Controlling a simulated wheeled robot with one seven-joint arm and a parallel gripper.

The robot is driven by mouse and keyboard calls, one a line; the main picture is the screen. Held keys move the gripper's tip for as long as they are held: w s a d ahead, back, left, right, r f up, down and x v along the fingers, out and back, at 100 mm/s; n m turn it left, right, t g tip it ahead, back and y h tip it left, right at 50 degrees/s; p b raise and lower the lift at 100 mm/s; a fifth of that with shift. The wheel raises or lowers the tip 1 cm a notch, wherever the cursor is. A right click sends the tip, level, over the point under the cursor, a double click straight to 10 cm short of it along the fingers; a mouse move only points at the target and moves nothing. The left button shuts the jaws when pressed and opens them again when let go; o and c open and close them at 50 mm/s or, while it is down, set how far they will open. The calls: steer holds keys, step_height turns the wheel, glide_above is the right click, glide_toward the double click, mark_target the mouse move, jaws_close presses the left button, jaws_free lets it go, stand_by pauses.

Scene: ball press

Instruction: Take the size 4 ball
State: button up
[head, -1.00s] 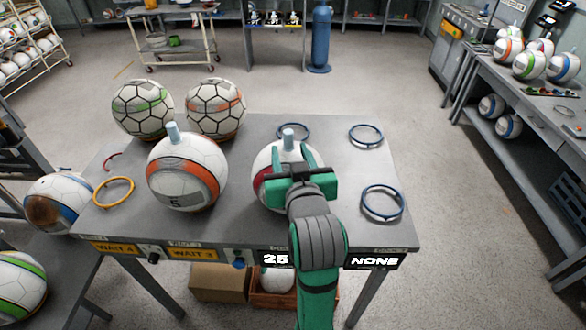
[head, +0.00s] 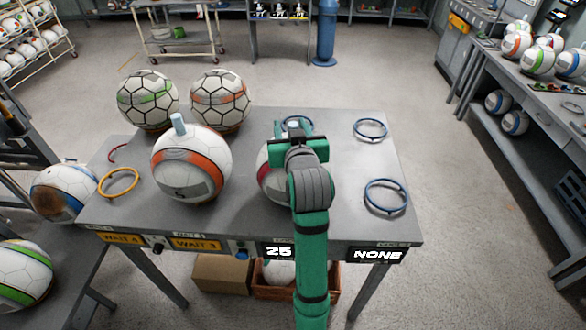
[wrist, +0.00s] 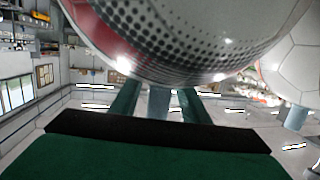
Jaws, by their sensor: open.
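A white ball with a red band (head: 268,180) sits on the grey table, largely hidden behind my arm. In the wrist view this ball (wrist: 185,35) fills the top, with dark dots. Its pale blue plug (wrist: 158,102) lies between the two fingers. My gripper (head: 294,128) is open around the plug, with a visible gap at each side in the wrist view. No size mark is readable on this ball. To its left stands an orange-banded ball (head: 182,160) with a blue plug on top and a mark on its grey patch.
Two hex-patterned balls (head: 148,100) (head: 220,100) stand at the back left. Blue rings (head: 370,129) (head: 385,196) and a yellow ring (head: 118,182) lie on the table (head: 340,170). Front signs read WAIT, 25 and NONE. A side bench with balls (head: 537,62) is at right.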

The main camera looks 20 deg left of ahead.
steer(key=shift+w, duration=0.15)
jaws_close()
stand_by(1.3)
